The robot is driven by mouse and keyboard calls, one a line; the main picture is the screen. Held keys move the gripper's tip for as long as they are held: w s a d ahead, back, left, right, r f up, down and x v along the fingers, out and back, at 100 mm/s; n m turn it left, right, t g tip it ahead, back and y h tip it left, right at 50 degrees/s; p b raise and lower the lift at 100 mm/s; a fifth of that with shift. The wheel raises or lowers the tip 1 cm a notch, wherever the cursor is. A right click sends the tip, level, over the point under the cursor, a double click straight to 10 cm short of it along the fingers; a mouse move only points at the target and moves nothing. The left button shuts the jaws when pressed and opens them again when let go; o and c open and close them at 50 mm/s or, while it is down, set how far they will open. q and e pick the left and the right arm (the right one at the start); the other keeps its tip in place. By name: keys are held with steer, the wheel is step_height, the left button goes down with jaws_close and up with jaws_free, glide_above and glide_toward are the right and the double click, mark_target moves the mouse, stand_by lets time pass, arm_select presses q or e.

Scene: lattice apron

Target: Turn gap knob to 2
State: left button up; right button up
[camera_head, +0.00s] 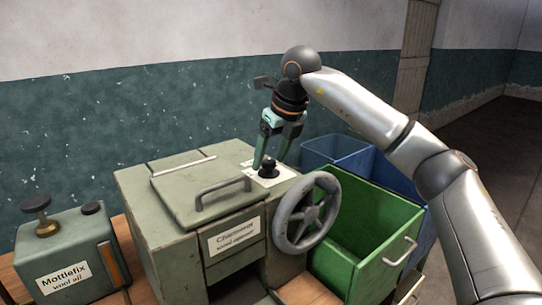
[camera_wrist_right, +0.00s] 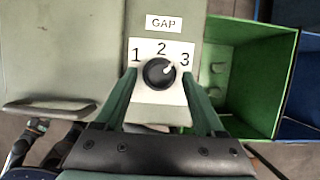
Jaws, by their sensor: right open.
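The gap knob (camera_wrist_right: 159,73) is a round black knob on a white plate marked 1, 2 and 3, under a GAP label (camera_wrist_right: 163,23). Its white pointer mark is turned to the upper right, toward the 3. In the head view the knob (camera_head: 267,169) stands on top of the green-grey machine (camera_head: 150,205). My right gripper (camera_wrist_right: 159,75) is open, pointing down, with one finger on each side of the knob and a visible gap to it. It also shows in the head view (camera_head: 271,161). My left gripper is not in view.
A grey handwheel (camera_head: 307,212) is on the machine's side, and a lid with a handle (camera_head: 222,187) is on top. A green bin (camera_head: 375,215) and a blue bin (camera_head: 335,150) stand to the right. A Mottlefix oil can (camera_head: 70,255) stands at left.

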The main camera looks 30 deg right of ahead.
steer(key=shift+f, duration=0.1)
jaws_close()
stand_by(0.6)
